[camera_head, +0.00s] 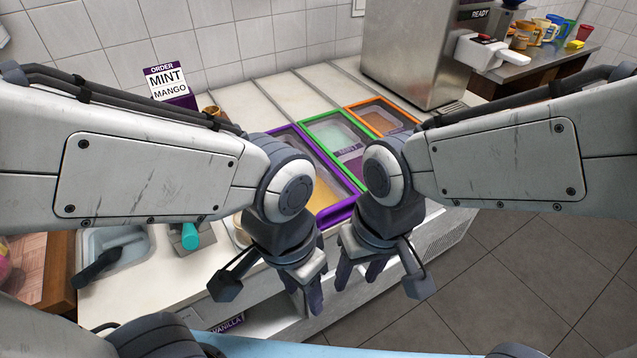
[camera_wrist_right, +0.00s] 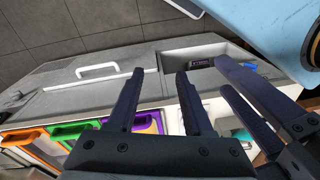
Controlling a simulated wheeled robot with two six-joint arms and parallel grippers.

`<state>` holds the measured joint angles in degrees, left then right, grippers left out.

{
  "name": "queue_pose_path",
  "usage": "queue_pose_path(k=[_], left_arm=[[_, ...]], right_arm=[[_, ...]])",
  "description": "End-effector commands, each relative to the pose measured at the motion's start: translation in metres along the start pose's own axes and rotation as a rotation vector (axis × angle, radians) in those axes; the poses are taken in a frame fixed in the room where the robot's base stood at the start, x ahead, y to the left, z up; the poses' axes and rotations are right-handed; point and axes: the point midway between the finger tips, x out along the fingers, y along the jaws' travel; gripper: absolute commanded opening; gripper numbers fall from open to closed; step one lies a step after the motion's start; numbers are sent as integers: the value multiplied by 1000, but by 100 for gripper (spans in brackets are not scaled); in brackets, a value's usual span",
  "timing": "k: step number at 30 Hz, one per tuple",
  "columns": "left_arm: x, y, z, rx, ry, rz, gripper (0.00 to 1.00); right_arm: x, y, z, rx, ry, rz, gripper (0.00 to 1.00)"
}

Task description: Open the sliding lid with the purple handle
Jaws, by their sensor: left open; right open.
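The purple-framed bin (camera_head: 349,204) is set in the counter, with tan contents showing through its top. My arms hide part of its frame, and I cannot make out its handle clearly. The purple frame also shows in the right wrist view (camera_wrist_right: 150,122). My left gripper (camera_head: 309,303) is open and empty in front of the counter's front edge. My right gripper (camera_head: 357,277) is open and empty just to its right, apart from the purple frame. In the right wrist view my right gripper (camera_wrist_right: 158,75) points toward the counter's front and floor, with the left gripper's fingers close beside it.
Green-framed (camera_head: 318,121) and orange-framed (camera_head: 383,104) bins lie beyond the purple one. An order sign (camera_head: 167,82) reading mint and mango stands at the back left. A steel machine (camera_head: 412,55) stands behind. A sink (camera_head: 132,240) and a teal-ended tool (camera_head: 190,236) are at left.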

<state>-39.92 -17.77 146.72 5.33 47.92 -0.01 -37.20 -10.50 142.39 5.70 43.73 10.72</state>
Motion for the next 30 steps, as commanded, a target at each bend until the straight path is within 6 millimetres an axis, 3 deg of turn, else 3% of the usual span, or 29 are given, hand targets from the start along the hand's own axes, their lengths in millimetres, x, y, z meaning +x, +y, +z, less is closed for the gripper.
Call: queue_pose_path(k=[1,4,9,12,18,23,30], left_arm=[[-31,2,-2,0,1,0,50],[-66,5,-4,-1,1,0,50],[-113,8,-6,-1,1,0,50],[-131,10,-7,-2,1,0,50],[-143,10,-8,-2,1,0,50],[-144,10,-8,-2,1,0,50],[-148,11,-8,-2,1,0,50]], right_arm=[[-22,1,-24,126,4,2,51],[-35,8,-74,421,33,-3,51],[-37,33,-146,896,86,-21,51],[-30,49,-174,1106,111,-34,51],[-15,66,-199,1314,136,-52,51],[5,68,-202,1332,135,-51,51],[50,70,-207,1329,135,-51,51]])
